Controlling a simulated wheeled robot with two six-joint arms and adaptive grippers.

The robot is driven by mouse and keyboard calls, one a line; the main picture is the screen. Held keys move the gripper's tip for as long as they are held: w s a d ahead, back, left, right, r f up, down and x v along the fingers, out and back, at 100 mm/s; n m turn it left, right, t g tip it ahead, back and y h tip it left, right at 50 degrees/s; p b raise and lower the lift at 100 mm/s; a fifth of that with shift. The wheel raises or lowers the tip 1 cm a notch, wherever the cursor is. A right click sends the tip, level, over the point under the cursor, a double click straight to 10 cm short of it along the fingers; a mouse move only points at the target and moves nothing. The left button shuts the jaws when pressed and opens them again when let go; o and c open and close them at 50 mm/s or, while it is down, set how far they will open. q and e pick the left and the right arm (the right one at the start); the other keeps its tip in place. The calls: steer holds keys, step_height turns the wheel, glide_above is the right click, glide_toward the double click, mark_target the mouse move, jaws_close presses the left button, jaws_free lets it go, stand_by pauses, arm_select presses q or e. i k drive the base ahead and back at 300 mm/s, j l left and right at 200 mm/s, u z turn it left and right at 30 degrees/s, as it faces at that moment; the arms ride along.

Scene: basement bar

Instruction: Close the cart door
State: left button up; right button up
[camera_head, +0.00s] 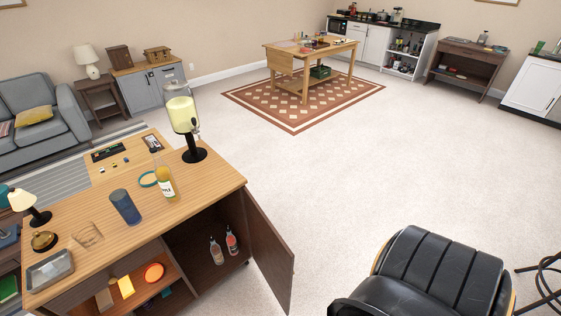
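The cart (215,200) stands at the lower left, with a light wood top and dark lower body. Its dark brown door (268,253) hangs open at the right end, swung outward toward the lower right. Behind the opening, a dark compartment holds two bottles, one clear (216,251) and one with red contents (231,241). Neither of my grippers is in view.
A black chair (440,275) is at the lower right. Carpet between door and chair is clear.

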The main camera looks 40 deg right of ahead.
mark_target(273, 257)
steer(key=l+u, duration=0.1)
steer(key=l, duration=0.35)
steer(key=k+l, duration=0.1)
steer(key=l, duration=0.3)
steer(key=k+l+u, duration=0.15)
steer(key=l, duration=0.3)
steer(key=l+u, duration=0.1)
steer(key=l, duration=0.3)
steer(key=k+l+u, duration=0.1)
steer(key=l, duration=1)
